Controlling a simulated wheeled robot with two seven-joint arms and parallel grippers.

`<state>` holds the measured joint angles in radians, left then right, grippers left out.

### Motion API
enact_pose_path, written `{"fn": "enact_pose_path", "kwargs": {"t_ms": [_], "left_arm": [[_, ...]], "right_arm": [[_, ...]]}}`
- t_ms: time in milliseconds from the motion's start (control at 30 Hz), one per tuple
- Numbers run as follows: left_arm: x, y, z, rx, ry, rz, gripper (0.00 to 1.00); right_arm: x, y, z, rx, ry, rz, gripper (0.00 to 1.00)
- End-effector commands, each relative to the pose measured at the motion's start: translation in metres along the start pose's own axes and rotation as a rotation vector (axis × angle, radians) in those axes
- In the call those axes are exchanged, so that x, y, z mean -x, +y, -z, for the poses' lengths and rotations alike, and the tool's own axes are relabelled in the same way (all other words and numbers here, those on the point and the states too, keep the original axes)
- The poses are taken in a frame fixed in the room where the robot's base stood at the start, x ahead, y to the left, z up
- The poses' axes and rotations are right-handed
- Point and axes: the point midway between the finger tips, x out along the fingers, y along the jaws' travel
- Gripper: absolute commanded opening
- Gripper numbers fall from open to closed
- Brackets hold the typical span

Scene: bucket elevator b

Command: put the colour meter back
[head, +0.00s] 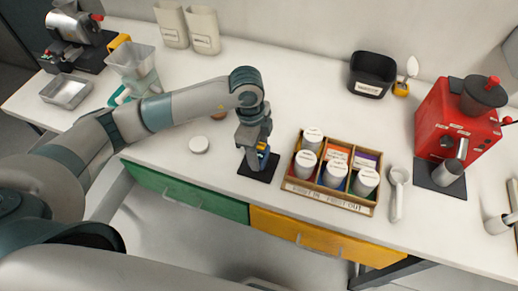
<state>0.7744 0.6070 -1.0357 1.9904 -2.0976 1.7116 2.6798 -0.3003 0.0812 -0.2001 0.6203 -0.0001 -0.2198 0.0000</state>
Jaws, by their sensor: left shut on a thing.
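The colour meter (262,153) seems to be the small blue and yellow device at the middle of the bench. It is upright at a black square mat (258,173). My left gripper (259,146) comes down over it from above and is shut on it. The fingers hide much of the meter. I cannot tell whether its base touches the mat or hovers just above. My right gripper is not in view.
A wooden divided box (286,186) of lidded jars stands just right of the mat. A white scoop (397,195) and a red grinder (450,120) are further right. The bench behind the mat is mostly clear.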

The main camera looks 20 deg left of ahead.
Motion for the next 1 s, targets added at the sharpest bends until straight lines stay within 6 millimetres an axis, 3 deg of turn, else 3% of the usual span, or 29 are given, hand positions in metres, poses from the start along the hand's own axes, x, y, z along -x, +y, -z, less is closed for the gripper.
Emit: {"fn": "enact_pose_path", "kwargs": {"t_ms": [467,500,567,1000], "left_arm": [[-0.0075,-0.0006,-0.0008,-0.001,0.001,0.002,0.10],[-0.0070,-0.0004,-0.0010,-0.001,0.000,0.002,0.57],[-0.0068,-0.0004,-0.0009,-0.001,0.000,0.001,0.69],[-0.0025,-0.0006,-0.0005,-0.001,0.000,0.002,0.69]], "right_arm": [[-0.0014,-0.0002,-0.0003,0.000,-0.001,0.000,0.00],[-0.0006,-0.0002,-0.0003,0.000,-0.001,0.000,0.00],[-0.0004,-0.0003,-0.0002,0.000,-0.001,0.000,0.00],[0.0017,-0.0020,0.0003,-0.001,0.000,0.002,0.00]]}}
